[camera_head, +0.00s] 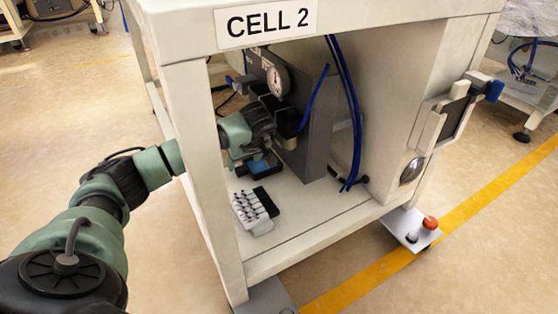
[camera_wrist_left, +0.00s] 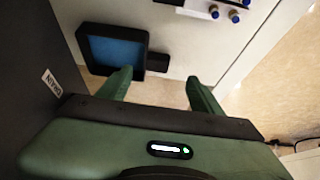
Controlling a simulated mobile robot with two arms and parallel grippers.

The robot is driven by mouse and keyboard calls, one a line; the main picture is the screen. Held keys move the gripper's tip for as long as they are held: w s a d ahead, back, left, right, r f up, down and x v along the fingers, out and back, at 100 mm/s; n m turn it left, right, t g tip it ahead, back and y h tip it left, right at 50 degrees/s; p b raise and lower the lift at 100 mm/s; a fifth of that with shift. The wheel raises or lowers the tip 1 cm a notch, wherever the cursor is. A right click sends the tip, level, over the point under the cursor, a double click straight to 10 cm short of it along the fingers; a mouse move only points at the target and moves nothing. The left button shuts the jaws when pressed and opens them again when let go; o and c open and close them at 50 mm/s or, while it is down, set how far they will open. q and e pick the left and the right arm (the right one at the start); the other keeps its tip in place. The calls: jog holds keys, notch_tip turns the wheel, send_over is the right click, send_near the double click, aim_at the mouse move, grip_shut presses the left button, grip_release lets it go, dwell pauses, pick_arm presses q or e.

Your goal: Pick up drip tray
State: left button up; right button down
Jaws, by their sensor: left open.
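The drip tray (camera_wrist_left: 118,32) looks like a shallow square black tray with a blue inside and a short black tab on one side. It lies on the white cell floor, at the upper left of the left wrist view. In the head view its blue part (camera_head: 262,167) shows under my left gripper (camera_head: 256,150), partly hidden by it. In the left wrist view my left gripper (camera_wrist_left: 159,78) is open, with nothing between its fingers. The black tab (camera_wrist_left: 158,62) lies just beyond the gap between the fingertips. My right gripper is not in view.
A white rack (camera_head: 250,210) of several small vials stands near the tray. A dark panel (camera_wrist_left: 30,90) with a label rises close at the left of the wrist view. The cell's front post (camera_head: 200,170), gauge (camera_head: 278,80) and blue hoses (camera_head: 350,120) crowd the arm.

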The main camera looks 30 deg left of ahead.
aim_at(242, 169)
pick_arm(q)
jog(key=b+x, duration=0.2)
jog(key=x, duration=0.1)
jog(key=b+x, duration=0.3)
jog(key=x, duration=0.1)
jog(key=shift+w+d, duration=0.2)
jog(key=shift+w, duration=0.05)
jog(key=shift+w+a+f+b, duration=0.15)
jog(key=shift+a+f+b, duration=0.2)
jog(key=shift+b, duration=0.05)
jog(key=shift+r, duration=0.1)
grip_shut()
jog(key=shift+p, duration=0.3)
